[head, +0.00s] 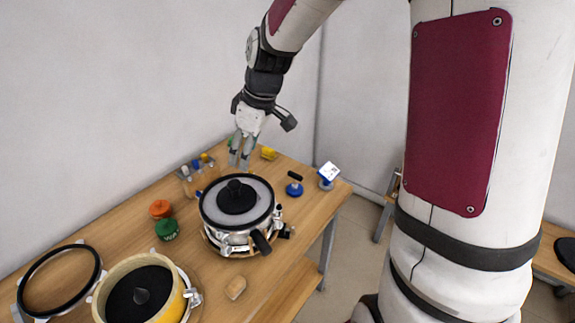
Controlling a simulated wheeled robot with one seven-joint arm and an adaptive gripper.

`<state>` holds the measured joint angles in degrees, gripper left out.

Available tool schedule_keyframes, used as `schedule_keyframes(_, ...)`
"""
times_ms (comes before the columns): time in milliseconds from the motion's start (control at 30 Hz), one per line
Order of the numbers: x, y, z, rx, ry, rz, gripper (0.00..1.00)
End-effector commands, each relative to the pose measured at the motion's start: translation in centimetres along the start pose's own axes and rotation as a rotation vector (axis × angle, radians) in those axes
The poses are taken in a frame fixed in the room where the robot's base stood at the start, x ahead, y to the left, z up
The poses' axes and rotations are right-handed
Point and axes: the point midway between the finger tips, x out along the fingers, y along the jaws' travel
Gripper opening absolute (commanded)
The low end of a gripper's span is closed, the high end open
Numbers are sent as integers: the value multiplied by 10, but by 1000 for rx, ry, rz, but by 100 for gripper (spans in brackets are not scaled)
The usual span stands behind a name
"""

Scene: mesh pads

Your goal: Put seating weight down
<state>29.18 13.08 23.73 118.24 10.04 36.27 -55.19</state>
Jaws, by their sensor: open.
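A black round weight with a raised handle (237,197), which looks like the seating weight, rests flat on the pale round pad inside a black-rimmed metal housing (232,238). The housing stands near the middle of the wooden table. My gripper (239,164) points down, its fingers apart with nothing visible between them. In the picture it is just above and behind the housing, apart from the weight. The weight's underside is hidden.
The table (190,255) also holds orange (160,208) and green (167,229) jars, a black ring (58,278), a yellow-sided drum (174,300), a tan block (235,288), a blue-based tool (294,186) and a small display (328,173). Small bottles stand behind.

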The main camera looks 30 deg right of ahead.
Motion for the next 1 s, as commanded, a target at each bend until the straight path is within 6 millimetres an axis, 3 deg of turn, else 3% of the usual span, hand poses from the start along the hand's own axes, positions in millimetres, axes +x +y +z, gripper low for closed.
schedule_keyframes(33,-17,-11,1,17,-11,28,51)
schedule_keyframes(200,-62,-42,15,124,-35,104,51)
schedule_keyframes(500,-131,-100,52,342,6,215,51)
schedule_keyframes(700,-163,-137,86,499,75,248,51)
schedule_keyframes(1000,-179,-167,121,657,154,239,51)
